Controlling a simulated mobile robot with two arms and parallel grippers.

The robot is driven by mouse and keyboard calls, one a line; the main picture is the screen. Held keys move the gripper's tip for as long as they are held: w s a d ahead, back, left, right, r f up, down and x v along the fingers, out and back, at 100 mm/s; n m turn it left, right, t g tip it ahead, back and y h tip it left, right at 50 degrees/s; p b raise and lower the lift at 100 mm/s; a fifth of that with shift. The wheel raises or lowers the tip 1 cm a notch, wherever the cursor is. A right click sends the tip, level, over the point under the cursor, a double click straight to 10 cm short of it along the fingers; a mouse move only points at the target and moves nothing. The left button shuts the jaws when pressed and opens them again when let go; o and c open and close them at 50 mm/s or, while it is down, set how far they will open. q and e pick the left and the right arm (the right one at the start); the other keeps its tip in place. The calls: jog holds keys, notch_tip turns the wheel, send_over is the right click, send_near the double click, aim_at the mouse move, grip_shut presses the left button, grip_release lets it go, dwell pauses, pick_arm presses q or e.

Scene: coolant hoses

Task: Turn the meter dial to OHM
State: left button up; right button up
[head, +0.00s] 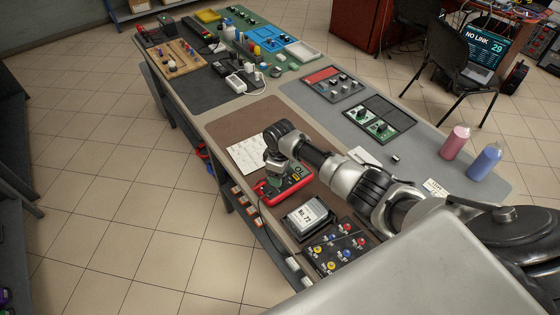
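The red meter (301,181) lies on the brown mat of the workbench, near its front edge. Its dial is hidden behind my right gripper and wrist, so I cannot read where it points. A small part of its face shows on the right. My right arm comes in from the lower right, and my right gripper (275,169) points down over the left part of the meter. I cannot tell whether its fingers are open or touch the dial. My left gripper is out of view.
A white sheet (246,155) lies left of the meter. A box marked 73 (308,217) and a dark panel of coloured terminals (338,245) sit nearer. Pink (454,142) and blue (484,162) bottles stand at right. Panels and parts crowd the far end.

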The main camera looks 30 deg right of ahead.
notch_tip(320, 180, up, 9)
jog(key=shift+b, duration=0.4)
dwell(0.4)
